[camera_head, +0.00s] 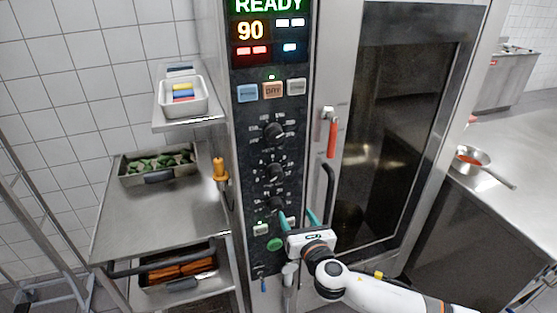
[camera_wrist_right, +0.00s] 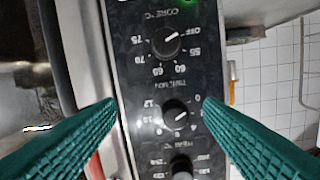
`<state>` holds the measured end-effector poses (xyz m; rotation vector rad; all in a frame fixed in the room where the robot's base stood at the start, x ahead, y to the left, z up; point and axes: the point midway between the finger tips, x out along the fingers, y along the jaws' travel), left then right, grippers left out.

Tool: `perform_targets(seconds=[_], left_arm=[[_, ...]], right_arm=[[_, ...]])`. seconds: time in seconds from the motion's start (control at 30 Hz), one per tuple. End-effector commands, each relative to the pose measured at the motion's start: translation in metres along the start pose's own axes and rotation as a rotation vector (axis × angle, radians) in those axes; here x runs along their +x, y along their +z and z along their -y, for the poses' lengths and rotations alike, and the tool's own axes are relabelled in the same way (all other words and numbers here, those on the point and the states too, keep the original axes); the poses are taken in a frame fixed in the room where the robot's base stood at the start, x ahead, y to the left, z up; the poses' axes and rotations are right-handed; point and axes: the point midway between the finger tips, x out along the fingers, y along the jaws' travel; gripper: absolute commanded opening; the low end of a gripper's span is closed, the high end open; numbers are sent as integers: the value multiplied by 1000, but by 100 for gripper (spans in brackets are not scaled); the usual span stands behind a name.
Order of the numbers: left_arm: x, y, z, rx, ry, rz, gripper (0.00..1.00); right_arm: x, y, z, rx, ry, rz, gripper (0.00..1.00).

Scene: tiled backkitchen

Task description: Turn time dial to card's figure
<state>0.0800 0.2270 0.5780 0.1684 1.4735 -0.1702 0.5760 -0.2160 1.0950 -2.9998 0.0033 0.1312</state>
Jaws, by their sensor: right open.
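The time dial (camera_head: 275,172) is the middle black knob on the oven's control panel. In the right wrist view the time dial (camera_wrist_right: 177,117) appears upside down, with its white mark pointing to the upper right of the picture; the exact figure is too small to read surely. My right gripper (camera_head: 298,217) is open and empty, below the time dial and near the lowest knob. In the wrist view its green fingers spread on both sides of the panel, apart from the dial. I cannot make out a card with a figure. My left gripper is not in view.
The display (camera_head: 251,31) reads READY and 90. A red-handled lever (camera_head: 332,135) and black door handle (camera_head: 327,190) stand right of the panel. A steel shelf (camera_head: 165,220) is left.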

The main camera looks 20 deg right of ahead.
Motion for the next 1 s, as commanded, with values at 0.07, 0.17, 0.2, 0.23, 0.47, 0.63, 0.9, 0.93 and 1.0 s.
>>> perform_targets(seconds=[0.07,0.17,0.2,0.23,0.47,0.63,0.9,0.93,1.0], left_arm=[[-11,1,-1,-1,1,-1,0],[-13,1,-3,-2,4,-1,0],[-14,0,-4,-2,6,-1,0],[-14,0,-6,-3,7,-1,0],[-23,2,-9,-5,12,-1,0],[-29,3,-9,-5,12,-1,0],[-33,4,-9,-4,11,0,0],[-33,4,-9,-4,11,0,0],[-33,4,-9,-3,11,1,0]], right_arm=[[-6,-33,12,-82,-25,-52,61],[-8,-48,18,-134,-36,-84,61],[-6,-49,18,-142,-37,-88,61],[-4,-50,19,-144,-37,-90,61],[34,-54,20,-142,-34,-90,61],[66,-56,22,-140,-35,-89,61],[101,-57,23,-140,-36,-87,61],[103,-57,23,-139,-36,-87,61],[106,-57,23,-138,-36,-87,61]])
